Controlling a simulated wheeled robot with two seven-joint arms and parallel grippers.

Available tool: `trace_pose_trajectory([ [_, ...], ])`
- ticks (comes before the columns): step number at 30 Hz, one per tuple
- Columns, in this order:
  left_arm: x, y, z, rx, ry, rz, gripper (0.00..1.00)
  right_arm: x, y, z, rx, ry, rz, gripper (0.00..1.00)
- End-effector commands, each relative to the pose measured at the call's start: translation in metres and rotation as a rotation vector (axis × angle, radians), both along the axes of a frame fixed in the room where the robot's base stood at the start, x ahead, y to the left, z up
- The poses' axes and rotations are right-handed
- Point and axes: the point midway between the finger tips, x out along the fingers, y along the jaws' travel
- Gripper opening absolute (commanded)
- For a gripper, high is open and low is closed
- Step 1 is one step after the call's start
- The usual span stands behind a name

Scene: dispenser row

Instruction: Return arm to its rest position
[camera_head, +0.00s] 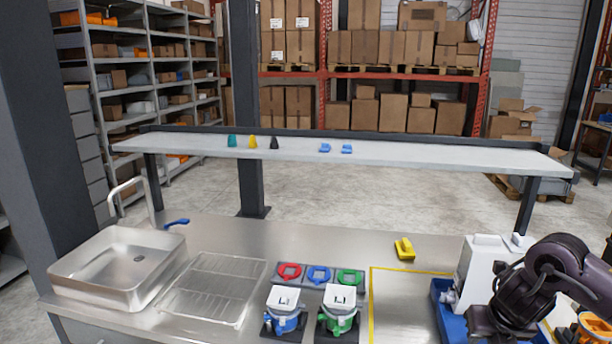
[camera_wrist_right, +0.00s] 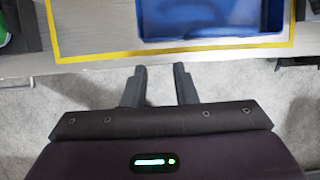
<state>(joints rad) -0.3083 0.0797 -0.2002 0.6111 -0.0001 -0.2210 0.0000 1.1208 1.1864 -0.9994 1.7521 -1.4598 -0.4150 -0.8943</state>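My right arm (camera_head: 556,268) reaches in from the right edge in the head view, beside a white machine (camera_head: 478,268) standing at a blue tray. My right gripper (camera_wrist_right: 159,82) shows in the right wrist view with its two dark fingers apart and nothing between them. The fingertips are just short of the counter's front edge, with grey floor below. My left arm and gripper are in neither view.
The blue tray (camera_wrist_right: 215,38) lies within a yellow outline on the counter. Two white-lidded jars (camera_head: 284,313) (camera_head: 339,312), a yellow object (camera_head: 404,249), a drying rack (camera_head: 212,288) and a sink (camera_head: 118,262) share the counter. A raised shelf (camera_head: 400,153) runs behind.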

Motion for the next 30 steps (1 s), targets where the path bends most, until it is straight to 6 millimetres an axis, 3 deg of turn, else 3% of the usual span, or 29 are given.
trace_pose_trajectory([
  [3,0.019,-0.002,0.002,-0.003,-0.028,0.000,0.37,0.003,0.014,-0.006,0.015,-0.015,0.006,0.26],
  [8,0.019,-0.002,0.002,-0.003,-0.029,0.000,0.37,0.009,0.039,-0.017,0.046,-0.050,0.008,0.26],
  [14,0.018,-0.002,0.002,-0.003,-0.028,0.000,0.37,0.015,0.085,-0.033,0.118,-0.108,-0.002,0.26],
  [20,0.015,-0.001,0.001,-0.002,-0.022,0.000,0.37,0.013,0.156,-0.052,0.266,-0.185,-0.058,0.26],
  [23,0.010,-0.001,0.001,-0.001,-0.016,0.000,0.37,0.006,0.201,-0.059,0.387,-0.225,-0.128,0.26],
  [27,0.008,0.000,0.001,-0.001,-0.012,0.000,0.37,-0.014,0.266,-0.060,0.635,-0.270,-0.352,0.26],
  [30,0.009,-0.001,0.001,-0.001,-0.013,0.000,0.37,-0.031,0.292,-0.054,0.816,-0.275,-0.597,0.26],
])
